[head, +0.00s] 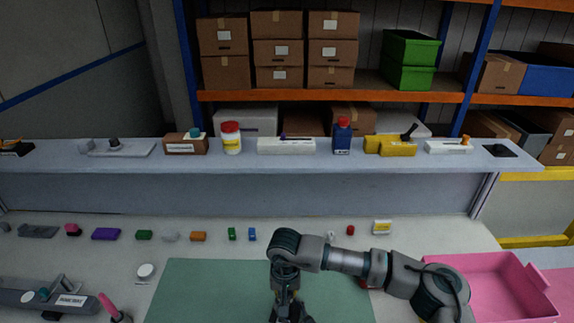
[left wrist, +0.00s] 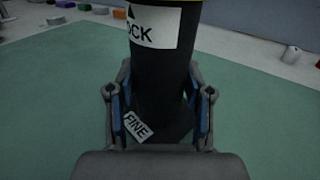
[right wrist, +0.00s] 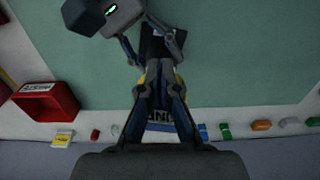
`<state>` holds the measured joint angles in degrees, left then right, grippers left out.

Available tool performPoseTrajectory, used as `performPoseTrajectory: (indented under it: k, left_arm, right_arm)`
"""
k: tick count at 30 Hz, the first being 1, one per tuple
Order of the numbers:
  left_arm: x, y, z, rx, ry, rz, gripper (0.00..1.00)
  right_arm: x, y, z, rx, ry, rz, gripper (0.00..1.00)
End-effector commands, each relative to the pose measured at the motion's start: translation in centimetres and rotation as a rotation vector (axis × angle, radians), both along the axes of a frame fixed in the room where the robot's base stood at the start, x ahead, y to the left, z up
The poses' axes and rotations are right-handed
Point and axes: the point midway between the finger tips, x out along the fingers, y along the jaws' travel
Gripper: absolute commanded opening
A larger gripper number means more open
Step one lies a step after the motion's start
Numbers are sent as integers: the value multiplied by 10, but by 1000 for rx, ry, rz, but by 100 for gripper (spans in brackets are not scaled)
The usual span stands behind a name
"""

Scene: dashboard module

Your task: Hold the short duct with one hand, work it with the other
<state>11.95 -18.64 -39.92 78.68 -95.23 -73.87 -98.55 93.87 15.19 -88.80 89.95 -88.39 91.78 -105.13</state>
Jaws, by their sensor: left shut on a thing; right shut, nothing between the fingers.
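The short duct is a dark tube with white labels, one reading "FINE" and one ending in "OCK". In the left wrist view the duct (left wrist: 160,75) stands between the fingers of my left gripper (left wrist: 160,105), which is shut on it. A sliver of yellow shows at its top. In the right wrist view my right gripper (right wrist: 160,75) is shut and empty, its fingers in front of a yellow part (right wrist: 179,82); I cannot tell whether they touch it. My left gripper also shows there (right wrist: 148,32). In the head view only my right gripper (head: 288,308) shows.
A green mat (head: 220,290) covers the middle of the bench. Several small coloured blocks line its back edge. A red bin (right wrist: 45,103) stands beside the mat, mostly hidden by my right arm in the head view. A pink tray (head: 490,283) is at the right. A raised shelf (head: 250,180) runs behind.

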Motion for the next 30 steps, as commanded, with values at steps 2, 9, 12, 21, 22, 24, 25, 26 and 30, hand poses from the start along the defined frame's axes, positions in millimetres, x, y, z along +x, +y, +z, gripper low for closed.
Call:
performPoseTrajectory:
  k: [2, 9, 12, 21, 22, 24, 25, 26, 30]
  left_arm:
    - [0, 1, -2, 2, 5, 3, 0]
    - [0, 1, -2, 2, 5, 2, 0]
    - [0, 1, -2, 2, 5, 2, 0]
    - [0, 1, -2, 2, 5, 2, 0]
    - [0, 1, -2, 2, 5, 2, 0]
    - [0, 1, -2, 2, 5, 2, 0]
    - [0, 1, -2, 2, 5, 2, 0]
    - [0, 1, -2, 2, 5, 2, 0]
    - [0, 1, -2, 1, 4, 2, 0]
  right_arm:
    - [0, -3, 0, -1, 0, -2, 0]
    - [0, -10, -1, -1, 2, 0, 0]
    - [0, -12, -1, -1, 3, 0, 0]
    - [3, -20, -1, -1, 2, -1, 0]
    - [3, -20, -1, -1, 2, -1, 0]
    - [4, -21, -1, -1, 2, -1, 0]
    - [4, -21, -1, -1, 1, -1, 0]
    - [4, -21, -1, -1, 1, -1, 0]
    - [5, -22, -1, -1, 0, -2, 0]
